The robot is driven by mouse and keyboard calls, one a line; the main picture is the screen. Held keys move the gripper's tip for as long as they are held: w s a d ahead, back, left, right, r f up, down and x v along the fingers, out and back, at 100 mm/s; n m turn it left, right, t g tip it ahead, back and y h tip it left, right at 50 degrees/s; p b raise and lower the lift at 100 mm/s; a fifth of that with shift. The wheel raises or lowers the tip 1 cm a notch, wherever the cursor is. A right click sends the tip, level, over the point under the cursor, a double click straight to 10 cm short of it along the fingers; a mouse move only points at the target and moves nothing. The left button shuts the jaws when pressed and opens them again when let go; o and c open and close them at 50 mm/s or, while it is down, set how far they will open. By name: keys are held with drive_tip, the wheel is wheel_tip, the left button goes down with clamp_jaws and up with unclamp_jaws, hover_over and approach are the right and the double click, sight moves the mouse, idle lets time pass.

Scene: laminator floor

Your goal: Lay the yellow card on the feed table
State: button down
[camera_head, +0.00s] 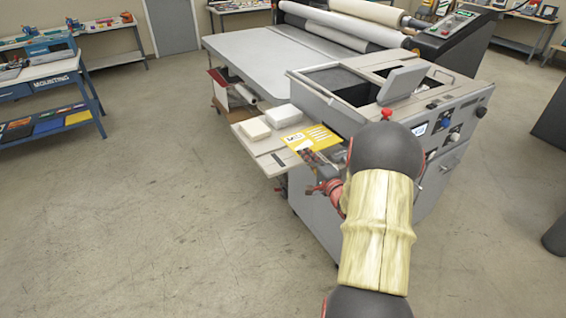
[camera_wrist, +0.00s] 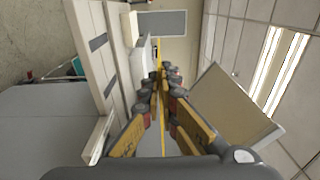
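The yellow card (camera_head: 314,136) has white marks and shows flat in the head view. My gripper (camera_head: 318,157) is shut on its near edge. In the wrist view the card (camera_wrist: 160,68) is a thin yellow line, edge-on between the two fingers of my gripper (camera_wrist: 165,85). The pale feed table (camera_head: 255,149) sticks out from the left side of the grey machine. In the wrist view the feed table (camera_wrist: 90,22) lies to the left of the card, apart from it and about parallel. The card appears held above the table's right part.
Two white stacks (camera_head: 252,129) (camera_head: 284,115) stand on the feed table beyond the card. The grey machine (camera_head: 345,95) with a tilted screen (camera_head: 403,84) rises to the right. A large grey table (camera_head: 262,58) lies behind. The front-left of the feed table is bare.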

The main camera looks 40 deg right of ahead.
drive_tip(key=w+a+f+b, duration=0.1)
drive_tip(key=w+a+f, duration=0.1)
drive_tip(key=f, duration=0.1)
drive_tip(key=w+a+f+b, duration=0.1)
drive_tip(key=w+a+f, duration=0.2)
drive_tip(key=w+a+f+b, duration=0.1)
drive_tip(key=w+a+f, duration=0.1)
drive_tip(key=w+f, duration=0.1)
drive_tip(key=shift+w+a+b, duration=0.15)
drive_tip(key=shift+a+b, duration=0.1)
drive_tip(key=shift+b, duration=0.1)
drive_tip(key=shift+w+f+b, duration=0.1)
drive_tip(key=shift+f+b, duration=0.45)
drive_tip(key=shift+f, duration=1.05)
drive_tip(key=c, duration=2.5)
unclamp_jaws()
drive_tip(key=shift+f, duration=0.2)
drive_tip(key=shift+c, duration=0.2)
drive_tip(key=shift+o, duration=0.6)
drive_tip(key=shift+o, duration=0.5)
